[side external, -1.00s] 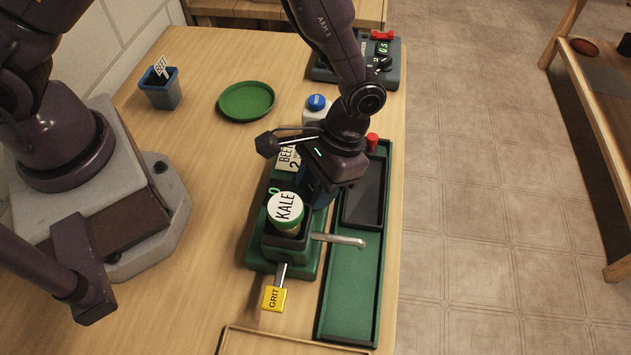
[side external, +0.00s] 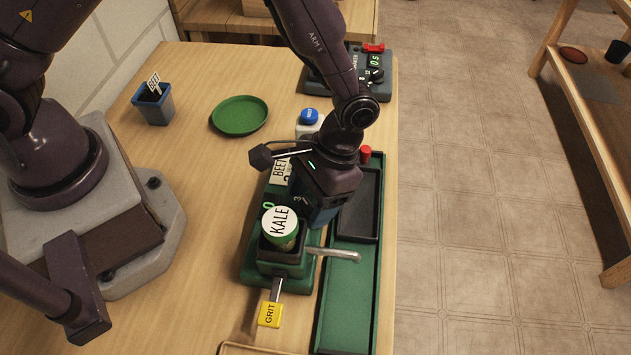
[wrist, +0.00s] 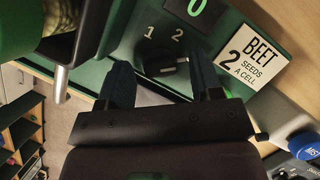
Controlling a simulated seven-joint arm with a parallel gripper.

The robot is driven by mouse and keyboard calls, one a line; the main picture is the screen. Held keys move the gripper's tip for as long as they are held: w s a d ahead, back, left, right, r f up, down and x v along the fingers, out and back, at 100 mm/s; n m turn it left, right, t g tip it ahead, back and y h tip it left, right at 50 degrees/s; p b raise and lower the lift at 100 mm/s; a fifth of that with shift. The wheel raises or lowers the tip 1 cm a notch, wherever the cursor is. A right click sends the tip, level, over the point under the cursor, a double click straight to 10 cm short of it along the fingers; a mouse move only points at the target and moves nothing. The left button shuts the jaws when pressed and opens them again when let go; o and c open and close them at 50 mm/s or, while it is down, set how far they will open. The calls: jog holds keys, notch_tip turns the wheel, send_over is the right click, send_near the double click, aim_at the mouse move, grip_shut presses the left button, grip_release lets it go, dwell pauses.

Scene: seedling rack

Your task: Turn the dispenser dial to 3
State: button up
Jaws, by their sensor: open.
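The green seed dispenser (side external: 250,272) stands on the table with the KALE jar (side external: 279,228) on top. In the wrist view its front panel shows a lit 0 display (wrist: 196,8) and the numerals 1 and 2. The dark dial (wrist: 170,70) lies below those numerals, partly hidden; its pointer setting cannot be read. My gripper (wrist: 162,80) is open, with a blue finger on each side of the dial. Contact cannot be made out. In the side view my gripper (side external: 318,215) is low beside the dispenser and hides the dial.
A sign (wrist: 257,57) reads BEET, 2 seeds a cell. A metal spout (side external: 338,255) juts over the green tray (side external: 345,290). A yellow GRIT tab (side external: 270,314), a blue-capped bottle (side external: 309,117), a green plate (side external: 239,115) and a control box (side external: 325,85) stand around.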

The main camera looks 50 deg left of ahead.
jog(key=v, duration=1.3)
jog(key=shift+s, duration=0.1)
jog(key=s+a+r+n+t, duration=0.1)
jog(key=s+a+r+t, duration=0.9)
jog(key=a+r, duration=0.8)
jog(key=s, duration=0.3)
jog(key=shift+s+a, duration=0.15)
jog(key=shift+s, duration=0.1)
jog(key=shift+c, duration=0.2)
dwell(1.1)
